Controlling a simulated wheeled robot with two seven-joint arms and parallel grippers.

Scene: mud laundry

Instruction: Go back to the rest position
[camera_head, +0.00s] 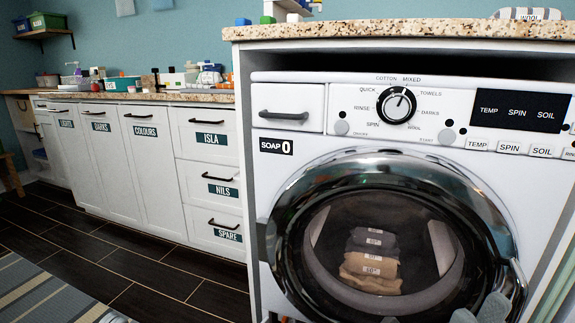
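My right gripper (479,312) shows only at the bottom edge, in front of the lower right of the washing machine door (297,228). Two rounded grey fingertips stand apart with a gap between them, and I see nothing held there. The rest of this gripper is cut off by the frame. Whether it touches the chrome door rim or handle (517,283) I cannot tell. The round door looks closed. Folded grey and tan cloths (371,262) show through its glass. My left gripper is not clearly visible.
The washing machine (360,92) stands under a speckled counter (400,29), close in front. White cabinets (105,165) with labelled drawers run along the left. Dark tiled floor (165,270) is open at the lower left, with a striped rug (40,295).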

